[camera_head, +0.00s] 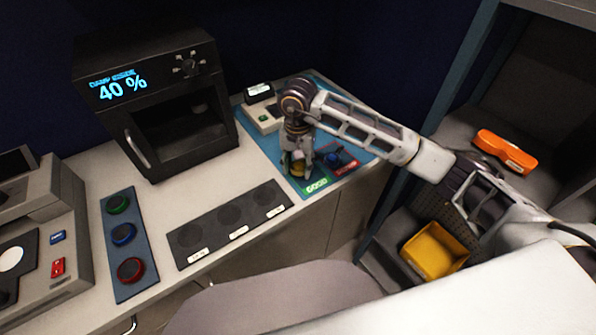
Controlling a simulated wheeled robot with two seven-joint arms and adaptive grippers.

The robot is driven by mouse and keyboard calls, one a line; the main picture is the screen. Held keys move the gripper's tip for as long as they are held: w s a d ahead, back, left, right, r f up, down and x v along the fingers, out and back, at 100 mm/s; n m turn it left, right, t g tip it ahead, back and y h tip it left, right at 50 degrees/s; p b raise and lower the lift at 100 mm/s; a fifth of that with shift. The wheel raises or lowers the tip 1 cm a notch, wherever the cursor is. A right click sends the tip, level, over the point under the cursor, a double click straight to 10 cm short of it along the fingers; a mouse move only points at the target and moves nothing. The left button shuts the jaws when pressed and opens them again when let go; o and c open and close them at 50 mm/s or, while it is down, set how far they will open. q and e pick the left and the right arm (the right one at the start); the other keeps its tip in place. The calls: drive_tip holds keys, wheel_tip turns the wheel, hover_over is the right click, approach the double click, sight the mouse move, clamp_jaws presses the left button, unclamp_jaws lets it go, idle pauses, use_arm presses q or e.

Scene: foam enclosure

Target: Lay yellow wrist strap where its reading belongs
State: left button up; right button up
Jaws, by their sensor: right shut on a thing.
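The yellow wrist strap (298,165) shows as a small yellow patch between the fingers of my right gripper (299,171). The gripper is shut on it, points down, and is low over the blue mat (258,146). The fingers hide most of the strap, and I cannot tell whether it touches the mat. A green label reading "GOOD" (316,187) lies just in front of the gripper. A red label (346,168) is to its right, with a dark blue item (333,159) behind it. A small tester (264,116) with a lit display stands behind left. My left gripper is out of view.
A black oven-like cabinet (160,150) reading "40 %" stands behind. A dark mat (205,251) with several round spots and a blue strip (127,282) with green, blue and red round pieces lie left. A yellow bin (434,250) and an orange item (505,151) are right.

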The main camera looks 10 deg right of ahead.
sight(298, 167)
drive_tip(key=shift+f, duration=1.45)
drive_tip(key=shift+f, duration=0.2)
drive_tip(key=o, duration=0.9)
drive_tip(key=shift+r, duration=0.2)
